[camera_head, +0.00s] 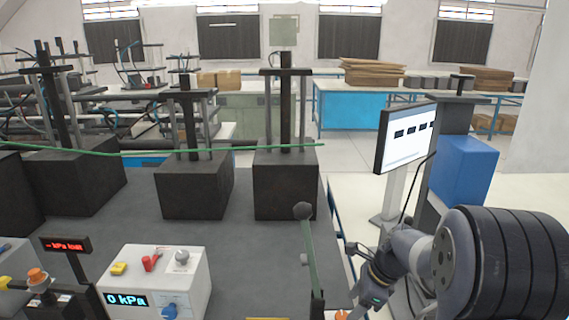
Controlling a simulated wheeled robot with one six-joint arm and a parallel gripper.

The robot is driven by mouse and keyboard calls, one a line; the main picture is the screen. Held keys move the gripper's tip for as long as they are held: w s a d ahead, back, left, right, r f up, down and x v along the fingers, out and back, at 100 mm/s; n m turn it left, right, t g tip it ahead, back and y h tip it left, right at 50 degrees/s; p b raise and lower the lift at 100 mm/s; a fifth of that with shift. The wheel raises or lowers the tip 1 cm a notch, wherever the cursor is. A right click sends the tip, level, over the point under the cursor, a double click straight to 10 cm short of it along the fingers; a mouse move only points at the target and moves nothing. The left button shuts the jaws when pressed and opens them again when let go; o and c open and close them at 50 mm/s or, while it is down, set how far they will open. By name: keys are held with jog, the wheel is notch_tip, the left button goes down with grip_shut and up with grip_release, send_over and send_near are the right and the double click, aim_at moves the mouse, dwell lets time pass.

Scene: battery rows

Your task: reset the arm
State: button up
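My arm comes in from the right edge at the lower right, with a large black ribbed section and grey joints. I see nothing clearly held.
A white control box (155,283) reading "0 kPa" and a red-lit display (66,244) stand at the front left. Dark press blocks (287,188) line the table's back, with a green line across them. A monitor (404,137) and blue box (464,168) stand behind my arm.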

aim_at(343, 315)
jog(key=w+v, duration=0.1)
jog(key=v, duration=0.4)
jog(key=x, duration=0.6)
jog(key=s+x, duration=0.1)
jog(key=x, duration=0.3)
jog(key=shift+w+n, duration=0.1)
jog(key=shift+n, duration=0.4)
jog(key=n+g+b, duration=0.1)
jog(key=n+g, duration=0.1)
jog(key=n, duration=0.2)
jog(key=shift+w+n+b, duration=0.1)
jog(key=shift+n+b, duration=0.2)
jog(key=n+g, duration=0.1)
jog(key=n, duration=0.1)
jog(key=n+g+h+b, duration=0.1)
jog(key=n, duration=0.2)
jog(key=shift+w+n, duration=0.2)
jog(key=shift+n, duration=0.1)
jog(key=shift+w+r+n+b, duration=0.1)
jog(key=shift+r+n+b, duration=0.3)
jog(key=shift+n, duration=0.1)
jog(key=v, duration=1)
jog(key=shift+w+r, duration=0.15)
